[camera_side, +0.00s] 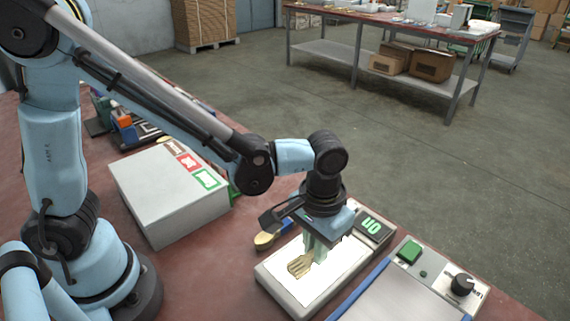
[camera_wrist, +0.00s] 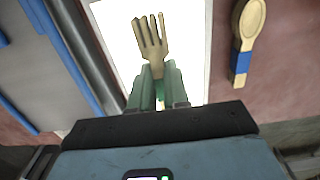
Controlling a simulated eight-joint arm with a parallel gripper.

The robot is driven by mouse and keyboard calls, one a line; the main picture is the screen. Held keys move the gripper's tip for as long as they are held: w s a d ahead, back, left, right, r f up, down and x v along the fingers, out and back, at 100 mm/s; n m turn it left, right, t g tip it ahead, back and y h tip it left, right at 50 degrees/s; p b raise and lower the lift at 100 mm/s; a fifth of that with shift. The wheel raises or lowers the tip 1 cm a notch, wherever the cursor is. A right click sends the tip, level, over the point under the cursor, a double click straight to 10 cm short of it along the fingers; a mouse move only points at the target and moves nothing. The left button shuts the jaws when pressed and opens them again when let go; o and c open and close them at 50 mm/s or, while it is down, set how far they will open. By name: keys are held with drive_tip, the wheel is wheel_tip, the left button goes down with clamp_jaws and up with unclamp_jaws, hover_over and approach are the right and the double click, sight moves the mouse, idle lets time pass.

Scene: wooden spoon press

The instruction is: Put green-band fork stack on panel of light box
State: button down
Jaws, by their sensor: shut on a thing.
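The fork stack (camera_wrist: 152,47) is wooden, with its tines pointing away from my gripper in the wrist view. A little green shows between the fingers, where its band is mostly hidden. My gripper (camera_wrist: 158,88) is shut on the fork stack. In the side view the forks (camera_side: 299,266) show under my gripper (camera_side: 314,248), over the bright panel. The light box (camera_side: 280,291) has a glowing white panel (camera_side: 336,276) and a dark display with green characters at its far end. I cannot tell whether the forks touch the panel.
A wooden spoon stack with a blue band (camera_wrist: 242,45) lies beside the light box. A grey box (camera_side: 165,200) with coloured labels stands to the left. A control unit with a green button (camera_side: 410,250) and black knob (camera_side: 462,284) is at the right.

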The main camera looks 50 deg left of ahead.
drive_tip(key=shift+f, duration=0.15)
drive_tip(key=c, duration=1.1)
unclamp_jaws()
wheel_tip(320, 180, up, 12)
drive_tip(key=s+a+f+t, duration=0.2)
drive_tip(key=a+t, duration=0.5)
drive_tip(key=a, duration=1)
drive_tip(key=shift+a, duration=0.25)
